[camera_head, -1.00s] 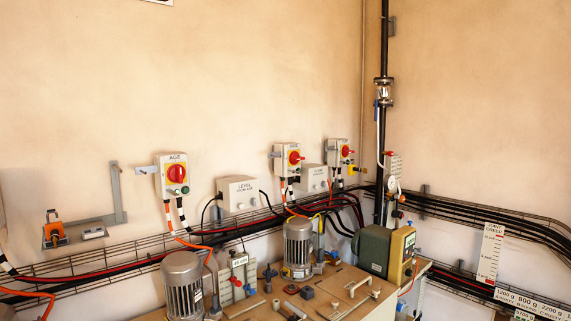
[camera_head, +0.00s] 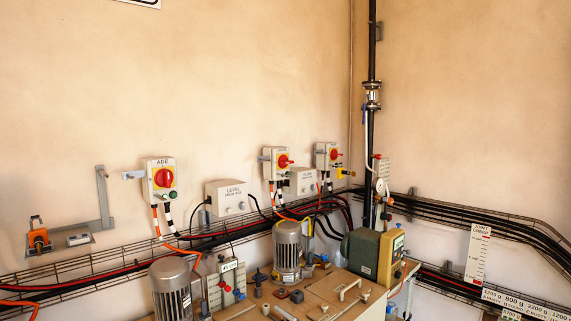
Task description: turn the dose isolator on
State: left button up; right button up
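Three isolator boxes with red rotary knobs on yellow plates are on the back wall. The left isolator box (camera_head: 160,181) has a label that seems to read "AGE" or "ADE". Its red knob (camera_head: 164,178) looks upright. The middle isolator box (camera_head: 276,163) and the right isolator box (camera_head: 327,157) have labels too small to read, so I cannot tell which is the dose isolator. The red handle of the middle one (camera_head: 284,160) points sideways to the right. The red handle of the right one (camera_head: 336,154) also looks sideways. Neither of my grippers shows.
Two grey motors (camera_head: 172,288) and (camera_head: 288,250) stand on a cluttered wooden bench (camera_head: 259,307) below the isolators. A green and yellow pump unit (camera_head: 374,254) is at its right. Cable trays (camera_head: 95,267) run along the walls. A dark vertical pipe (camera_head: 369,130) stands near the corner.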

aim_at(284, 162)
jog(key=i+l+u, duration=0.1)
jog(key=u, duration=0.9)
jog(key=i+l+u, duration=0.1)
jog(key=l+u, duration=0.3)
jog(key=l, duration=0.35)
jog(key=l+u, duration=0.35)
jog(key=l, duration=0.4)
jog(key=k+l+u, duration=0.15)
jog(key=l+u, duration=0.25)
jog(key=l, duration=0.35)
